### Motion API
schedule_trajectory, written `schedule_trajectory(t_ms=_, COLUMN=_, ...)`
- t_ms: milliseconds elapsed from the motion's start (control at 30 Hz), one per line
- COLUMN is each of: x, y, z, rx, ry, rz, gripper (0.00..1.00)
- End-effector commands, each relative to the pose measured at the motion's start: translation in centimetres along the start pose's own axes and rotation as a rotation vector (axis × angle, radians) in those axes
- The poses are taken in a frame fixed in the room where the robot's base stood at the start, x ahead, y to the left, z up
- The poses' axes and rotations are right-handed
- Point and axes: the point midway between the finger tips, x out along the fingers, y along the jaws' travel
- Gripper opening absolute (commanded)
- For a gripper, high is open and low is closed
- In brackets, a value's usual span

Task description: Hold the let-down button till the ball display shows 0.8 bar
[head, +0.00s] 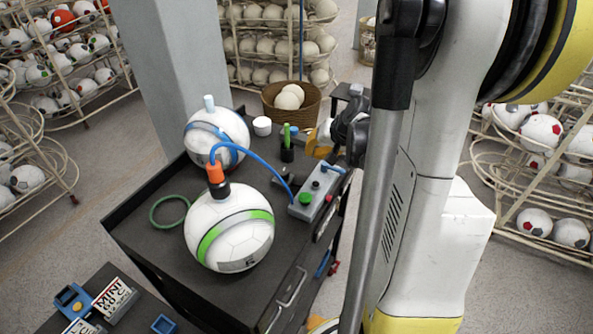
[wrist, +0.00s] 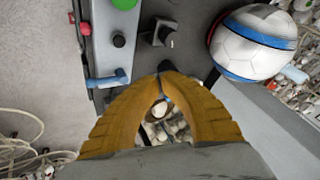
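The white ball with a green band (head: 229,228) sits on the dark cart, with an orange-and-black fitting (head: 217,175) on top. A blue hose (head: 262,168) runs from the fitting to a grey control box (head: 316,197). My gripper (head: 318,146) has orange fingers whose tips (wrist: 167,68) meet, beyond the box and touching no button. A small grey patch (head: 238,265) on the ball is unreadable.
A second ball with a blue band (head: 215,136) stands at the cart's back, also in the wrist view (wrist: 255,42). A basket (head: 291,108) stands behind.

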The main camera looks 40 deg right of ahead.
Motion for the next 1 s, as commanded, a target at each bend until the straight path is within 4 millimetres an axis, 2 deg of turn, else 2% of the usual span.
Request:
schedule_trajectory(t_ms=467, x=0.5, y=0.2, z=0.3, rx=0.0, ry=0.0, rz=0.0, gripper=0.0)
schedule_trajectory(t_ms=667, x=2.0, y=1.1, z=1.1, rx=-0.001, ry=0.0, rz=0.0, gripper=0.0)
schedule_trajectory(t_ms=1000, x=6.0, y=3.2, z=3.2, rx=-0.001, ry=0.0, rz=0.0, gripper=0.0)
